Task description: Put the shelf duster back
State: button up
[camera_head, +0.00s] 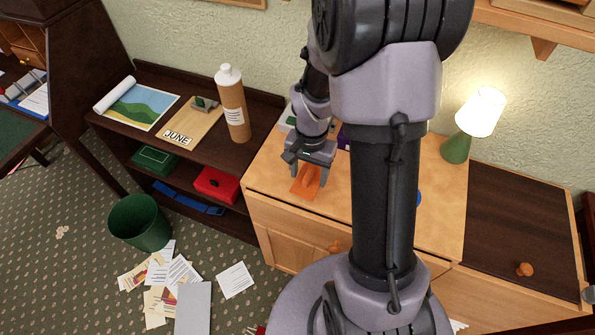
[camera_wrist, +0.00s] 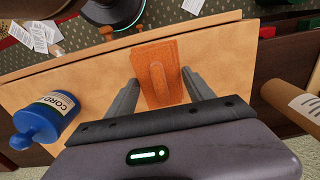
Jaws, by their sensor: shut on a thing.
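A flat orange block with a raised rounded handle, which looks like the shelf duster (camera_head: 306,182), is at the light wooden cabinet top (camera_head: 275,173). In the wrist view, the duster (camera_wrist: 157,72) lies between the two fingers. My gripper (camera_head: 311,168) points down and is shut on the duster; its fingers also show in the wrist view (camera_wrist: 160,78). I cannot tell whether the duster touches the cabinet top. The dark open shelf (camera_head: 172,87) stands to the left, with a brown bottle (camera_head: 234,108), a JUNE board (camera_head: 190,122) and a landscape picture (camera_head: 142,103) on top.
A blue bottle (camera_wrist: 45,118) lies on the cabinet top in the wrist view. A lit lamp (camera_head: 470,122) stands at the right back. The lower shelf holds a green box (camera_head: 155,159) and a red box (camera_head: 216,184). A green bin (camera_head: 140,223) and papers are on the floor.

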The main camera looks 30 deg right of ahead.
jog(key=w, duration=0.5)
jog(key=shift+d+f+b, duration=0.15)
jog(key=shift+f+b, duration=0.15)
jog(key=shift+b, duration=0.05)
jog(key=f+b, duration=0.1)
jog(key=f, duration=0.1)
jog(key=f+b, duration=0.1)
jog(key=shift+w+f, duration=0.2)
jog(key=shift+f, duration=0.2)
jog(key=shift+r, duration=0.2)
jog(key=shift+f, duration=0.1)
jog(key=o, duration=1.2)
